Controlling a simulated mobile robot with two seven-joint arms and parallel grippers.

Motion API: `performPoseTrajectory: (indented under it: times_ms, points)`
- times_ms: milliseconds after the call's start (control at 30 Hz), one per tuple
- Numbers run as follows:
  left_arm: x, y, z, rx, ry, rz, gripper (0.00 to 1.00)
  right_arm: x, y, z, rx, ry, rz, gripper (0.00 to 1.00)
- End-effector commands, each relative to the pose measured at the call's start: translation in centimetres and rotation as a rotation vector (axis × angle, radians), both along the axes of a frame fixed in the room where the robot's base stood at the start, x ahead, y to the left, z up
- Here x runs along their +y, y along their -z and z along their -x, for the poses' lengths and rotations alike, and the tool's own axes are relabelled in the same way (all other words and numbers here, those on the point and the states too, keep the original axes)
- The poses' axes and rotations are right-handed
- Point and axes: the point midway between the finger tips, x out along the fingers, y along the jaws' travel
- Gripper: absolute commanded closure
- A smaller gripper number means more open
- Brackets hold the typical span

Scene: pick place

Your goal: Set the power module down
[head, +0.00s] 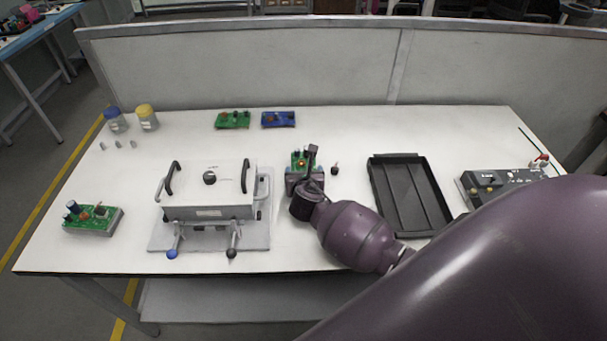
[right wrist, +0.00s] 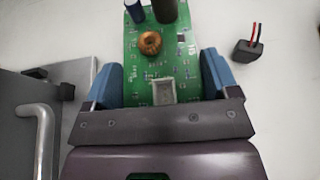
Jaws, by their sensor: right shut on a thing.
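The power module, a green circuit board with a copper coil and dark cylindrical parts, shows in the right wrist view (right wrist: 150,72) and partly in the head view (head: 298,158). My right gripper (right wrist: 160,80) is shut on it, with a blue finger pad on each side of the board. In the head view my right gripper (head: 303,177) is over the table between the metal fixture and the black tray. I cannot tell whether the board touches the table. My left gripper is not in view.
The metal fixture (head: 210,185) stands left of the board. A small black part with wires (head: 335,170) lies just right of it. The black tray (head: 408,195) is further right and empty. Another green board (head: 92,219) lies at left. Two more boards lie behind.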

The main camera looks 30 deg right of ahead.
Motion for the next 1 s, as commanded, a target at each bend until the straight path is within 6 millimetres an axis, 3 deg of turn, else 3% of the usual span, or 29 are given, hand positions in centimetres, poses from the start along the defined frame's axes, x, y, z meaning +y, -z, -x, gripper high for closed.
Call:
performPoseTrajectory:
  times_ms: [333, 367, 467, 767, 1000]
  points:
    - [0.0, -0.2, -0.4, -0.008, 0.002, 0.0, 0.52, 0.0, 0.1, -0.1, -0.003, 0.0, 0.001, 0.53]
    - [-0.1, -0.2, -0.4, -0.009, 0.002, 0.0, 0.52, 0.0, 0.1, -0.1, -0.002, 0.0, 0.001, 0.16]
    - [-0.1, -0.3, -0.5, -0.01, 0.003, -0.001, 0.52, 0.0, 0.1, -0.1, -0.002, 0.0, 0.0, 0.01]
    - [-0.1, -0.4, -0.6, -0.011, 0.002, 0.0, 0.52, 0.0, -0.2, -0.1, -0.003, 0.001, -0.001, 0.0]
    - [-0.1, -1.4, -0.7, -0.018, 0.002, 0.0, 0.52, 1.5, -1.5, 2.3, -0.002, -0.001, -0.002, 0.0]
